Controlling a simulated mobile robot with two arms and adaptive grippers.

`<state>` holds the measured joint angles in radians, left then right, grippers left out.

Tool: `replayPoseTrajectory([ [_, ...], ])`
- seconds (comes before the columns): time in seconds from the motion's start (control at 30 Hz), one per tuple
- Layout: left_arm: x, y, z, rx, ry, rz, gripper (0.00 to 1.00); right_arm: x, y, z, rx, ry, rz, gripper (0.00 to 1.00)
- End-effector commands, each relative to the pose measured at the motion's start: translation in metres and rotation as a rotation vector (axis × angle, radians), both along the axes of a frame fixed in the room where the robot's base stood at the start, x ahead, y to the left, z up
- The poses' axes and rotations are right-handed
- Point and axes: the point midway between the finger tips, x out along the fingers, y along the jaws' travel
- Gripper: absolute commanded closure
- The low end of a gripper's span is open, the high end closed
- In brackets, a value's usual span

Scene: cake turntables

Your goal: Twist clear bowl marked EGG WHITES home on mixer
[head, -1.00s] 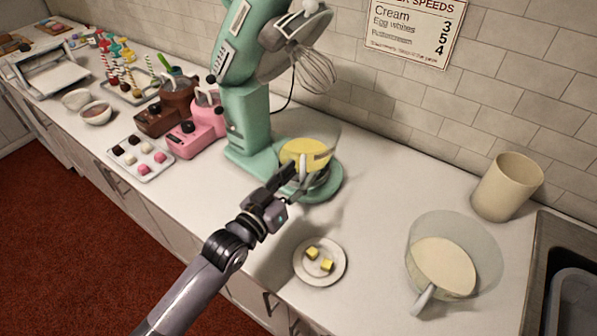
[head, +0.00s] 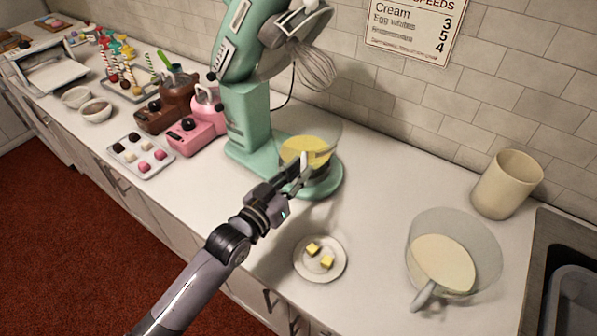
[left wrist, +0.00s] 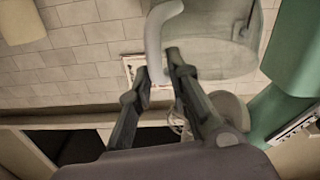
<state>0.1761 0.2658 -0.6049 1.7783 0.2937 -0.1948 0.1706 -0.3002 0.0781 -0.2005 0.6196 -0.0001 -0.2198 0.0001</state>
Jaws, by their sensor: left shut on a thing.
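A clear bowl (head: 318,147) with yellow contents sits on the base of the green mixer (head: 246,118), under the raised head with its whisk (head: 314,68). My left gripper (head: 299,172) is shut on the bowl's pale handle on the near side. In the left wrist view the handle (left wrist: 157,40) runs down between my fingers, with the clear bowl (left wrist: 215,55) beside it. A second clear bowl (head: 478,245) with a handle and cream-coloured contents stands apart on the right of the counter. I cannot read a marking on either bowl. My right gripper is not in view.
A plate with butter cubes (head: 320,272) lies in front of the mixer. A beige canister (head: 507,185) and a sink (head: 570,290) are at the right. Pink and brown small mixers (head: 197,128) and a sweets tray (head: 140,170) stand left. The counter between mixer and second bowl is clear.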

Motion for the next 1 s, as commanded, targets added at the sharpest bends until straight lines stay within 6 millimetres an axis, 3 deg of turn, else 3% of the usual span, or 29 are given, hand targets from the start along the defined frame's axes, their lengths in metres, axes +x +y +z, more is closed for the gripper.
replayPoseTrajectory([
  [0.47,0.000,0.000,0.000,0.000,-0.002,-0.003,1.00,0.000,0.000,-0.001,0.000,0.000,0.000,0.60],
  [1.0,0.003,0.017,0.000,0.002,-0.004,-0.121,1.00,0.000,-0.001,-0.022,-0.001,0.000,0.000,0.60],
])
